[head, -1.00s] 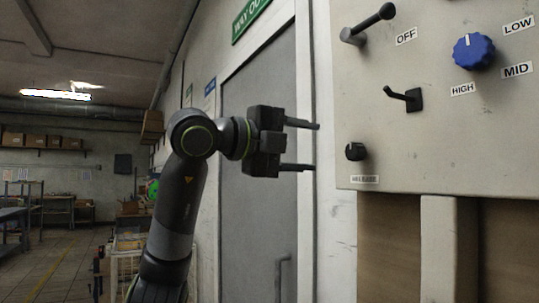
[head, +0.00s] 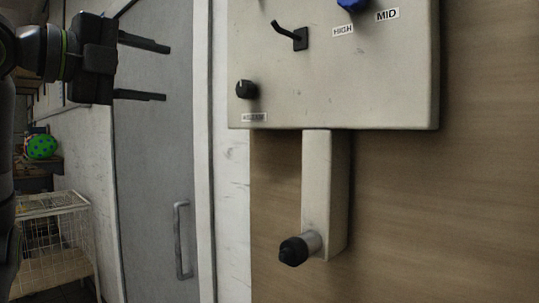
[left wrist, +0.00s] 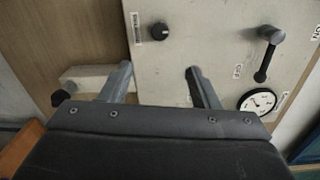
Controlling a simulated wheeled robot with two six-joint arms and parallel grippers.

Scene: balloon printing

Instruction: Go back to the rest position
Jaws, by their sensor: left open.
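My left gripper (head: 152,70) is at the upper left of the head view, in front of the grey door. Its two fingers point right, apart, with nothing between them. In the left wrist view the fingers (left wrist: 160,85) are also spread and empty, with the control panel (left wrist: 185,70) beyond them. The panel (head: 330,85) fills the upper middle of the head view, and the gripper is to its left, not touching it. My right gripper is in neither view.
The panel carries a black knob (head: 246,89), a small lever (head: 291,36) and a blue dial (head: 352,4). A pale post (head: 322,190) with a black-tipped nozzle (head: 293,251) hangs below. A wire basket (head: 55,240) stands at the left, near a green ball (head: 42,146). A gauge (left wrist: 257,101) shows in the wrist view.

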